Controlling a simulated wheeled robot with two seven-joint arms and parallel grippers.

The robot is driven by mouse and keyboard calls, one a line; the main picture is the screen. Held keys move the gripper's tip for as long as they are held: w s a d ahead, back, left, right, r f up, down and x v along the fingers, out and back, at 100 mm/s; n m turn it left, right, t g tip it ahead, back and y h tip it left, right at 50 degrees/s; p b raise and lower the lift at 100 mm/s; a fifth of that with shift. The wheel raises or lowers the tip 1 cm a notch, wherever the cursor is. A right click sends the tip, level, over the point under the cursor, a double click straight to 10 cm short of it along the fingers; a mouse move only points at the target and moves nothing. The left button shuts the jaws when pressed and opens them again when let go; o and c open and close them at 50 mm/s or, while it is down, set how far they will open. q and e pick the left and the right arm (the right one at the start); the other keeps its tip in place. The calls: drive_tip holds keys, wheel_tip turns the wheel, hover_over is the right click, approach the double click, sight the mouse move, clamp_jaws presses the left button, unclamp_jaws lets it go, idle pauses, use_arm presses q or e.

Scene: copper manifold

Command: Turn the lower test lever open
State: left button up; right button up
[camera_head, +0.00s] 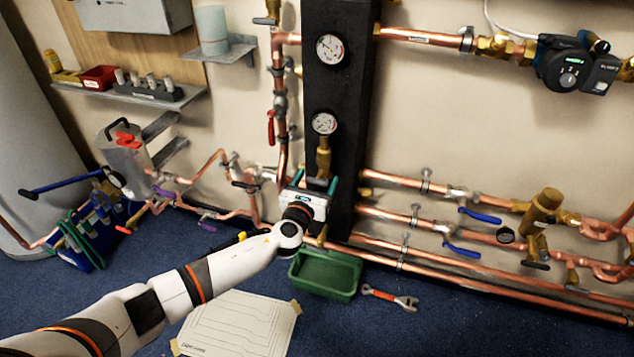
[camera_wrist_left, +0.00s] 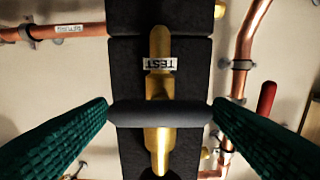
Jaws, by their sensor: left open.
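The lower test lever is a dark grey bar (camera_wrist_left: 185,113) lying crosswise on a brass valve body (camera_wrist_left: 159,85) with a TEST tag (camera_wrist_left: 160,64), upside down in the left wrist view. In the head view the brass fitting (camera_head: 323,160) stands below the lower gauge (camera_head: 324,123); the lever is hidden there by my wrist. My left gripper (camera_head: 317,181) is open in front of the dark panel. Its green fingers stand one at each end of the bar in the left wrist view, close to the ends; I cannot tell whether they touch. My right gripper is not in view.
A red-handled valve (camera_head: 270,128) on a copper pipe is left of the panel (camera_head: 345,90). Copper pipes with blue levers (camera_head: 480,215) run to the right. A green bin (camera_head: 325,275) and a wrench (camera_head: 390,297) lie on the floor below.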

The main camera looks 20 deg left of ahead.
use_arm(q)
drive_tip(key=shift+w, duration=0.35)
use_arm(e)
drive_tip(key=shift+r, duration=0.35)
use_arm(q)
drive_tip(key=shift+c, duration=0.5)
drive_tip(key=c, duration=0.9)
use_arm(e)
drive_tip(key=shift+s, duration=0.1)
